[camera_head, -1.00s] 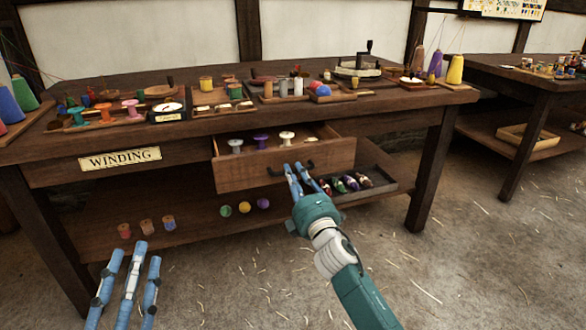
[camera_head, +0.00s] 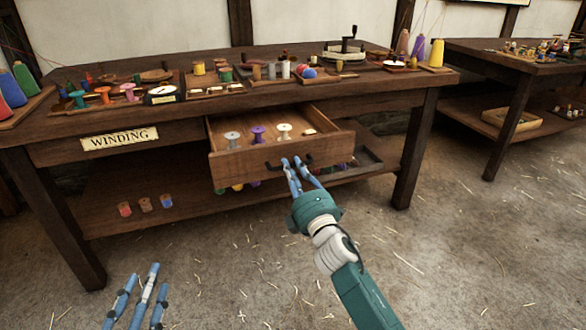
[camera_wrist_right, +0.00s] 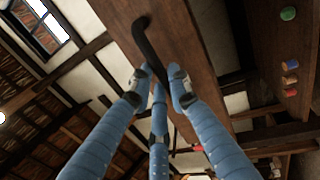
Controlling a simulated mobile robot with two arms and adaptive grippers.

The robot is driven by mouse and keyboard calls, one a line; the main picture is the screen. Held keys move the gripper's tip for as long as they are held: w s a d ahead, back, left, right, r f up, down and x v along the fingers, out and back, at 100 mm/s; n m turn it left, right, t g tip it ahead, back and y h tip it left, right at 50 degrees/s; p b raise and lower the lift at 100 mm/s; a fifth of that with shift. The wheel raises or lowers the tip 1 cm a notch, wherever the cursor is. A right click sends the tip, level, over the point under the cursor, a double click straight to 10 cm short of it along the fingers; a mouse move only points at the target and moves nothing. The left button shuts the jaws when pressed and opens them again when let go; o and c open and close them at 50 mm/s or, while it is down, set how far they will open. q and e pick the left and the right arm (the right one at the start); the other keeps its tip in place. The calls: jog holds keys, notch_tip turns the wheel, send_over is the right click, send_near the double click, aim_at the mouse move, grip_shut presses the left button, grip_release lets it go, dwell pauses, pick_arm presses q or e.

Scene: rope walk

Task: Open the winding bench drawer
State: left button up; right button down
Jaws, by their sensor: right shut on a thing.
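The winding bench drawer (camera_head: 240,167) stands well out from under the bench top (camera_head: 190,118), with its inside showing from above. Several pale and purple spools (camera_head: 258,136) stand in it. A dark curved handle (camera_head: 273,165) is on its front; it also shows in the right wrist view (camera_wrist_right: 146,40). My right gripper (camera_head: 298,163) is shut on the handle, its blue fingers around the bar. The fingertips cover part of the handle. My left gripper (camera_head: 143,285) hangs low at the lower left, away from the bench, its fingers apart and empty.
A lower shelf (camera_head: 105,205) holds several spools and, behind the drawer, a dark tray (camera_head: 368,161). The bench top carries spools, trays and a small crank winder (camera_head: 345,50). Straw-strewn floor (camera_head: 230,260) in front is clear. Another table (camera_head: 510,62) stands at the right.

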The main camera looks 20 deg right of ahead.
jog(key=c, duration=1.6)
grip_release()
jog(key=shift+s, duration=0.1)
jog(key=s, duration=0.4)
jog(key=s+f, duration=0.1)
jog(key=s, duration=0.2)
jog(key=s+f, duration=0.1)
jog(key=s, duration=0.3)
jog(key=shift+s+d+f, duration=0.15)
jog(key=shift+s+d, duration=0.05)
jog(key=shift+s, duration=0.1)
